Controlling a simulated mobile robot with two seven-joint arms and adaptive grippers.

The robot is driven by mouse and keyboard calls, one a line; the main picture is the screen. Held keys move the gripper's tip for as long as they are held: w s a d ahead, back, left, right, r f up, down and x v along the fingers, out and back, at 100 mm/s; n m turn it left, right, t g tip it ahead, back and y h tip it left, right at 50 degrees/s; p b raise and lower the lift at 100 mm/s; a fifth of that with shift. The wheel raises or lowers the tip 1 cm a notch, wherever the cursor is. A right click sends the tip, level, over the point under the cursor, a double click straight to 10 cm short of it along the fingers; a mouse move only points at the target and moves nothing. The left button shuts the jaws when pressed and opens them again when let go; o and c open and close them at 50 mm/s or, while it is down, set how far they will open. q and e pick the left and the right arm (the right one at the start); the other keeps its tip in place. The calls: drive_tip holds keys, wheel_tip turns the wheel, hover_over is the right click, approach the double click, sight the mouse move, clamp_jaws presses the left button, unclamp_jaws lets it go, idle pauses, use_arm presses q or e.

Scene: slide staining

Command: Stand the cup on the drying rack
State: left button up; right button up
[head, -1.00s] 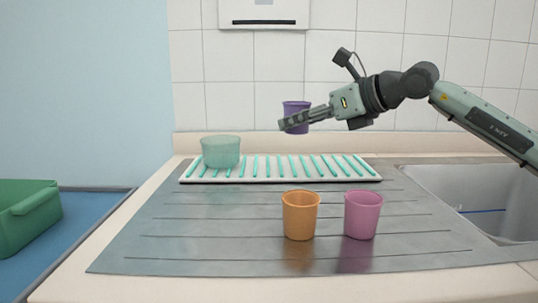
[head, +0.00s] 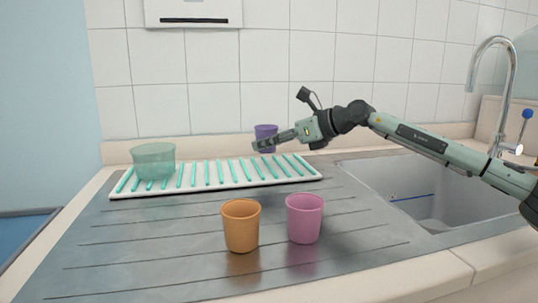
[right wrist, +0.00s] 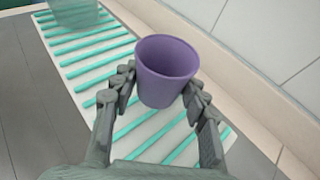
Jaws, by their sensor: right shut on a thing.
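The purple cup (head: 265,131) is upright, over the right part of the drying rack. My right gripper (head: 264,145) is shut on it. In the right wrist view the two fingers (right wrist: 158,88) grip the purple cup (right wrist: 168,72) from both sides, with its open rim up. The drying rack (head: 215,189) is a white tray with teal bars, and its bars also show below the cup in the right wrist view (right wrist: 150,150). The cup's base is partly hidden by the fingers; it looks just above the bars, but I cannot tell the gap. My left gripper is not in view.
A translucent green bowl (head: 153,161) stands on the rack's left end. An orange cup (head: 240,227) and a pink cup (head: 305,219) stand on the grey drainboard (head: 130,240) in front. The sink (head: 400,195) and tap are at right. A tiled wall rises behind.

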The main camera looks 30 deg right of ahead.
sight(269, 165)
wheel_tip(269, 165, down, 3)
drive_tip(key=shift+f, duration=0.2)
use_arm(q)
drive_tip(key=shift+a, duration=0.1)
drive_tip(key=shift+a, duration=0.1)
use_arm(e)
drive_tip(key=shift+f, duration=0.2)
drive_tip(key=o, duration=1.1)
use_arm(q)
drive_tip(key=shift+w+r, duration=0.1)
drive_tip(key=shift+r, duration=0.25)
use_arm(e)
drive_tip(key=shift+r, duration=0.1)
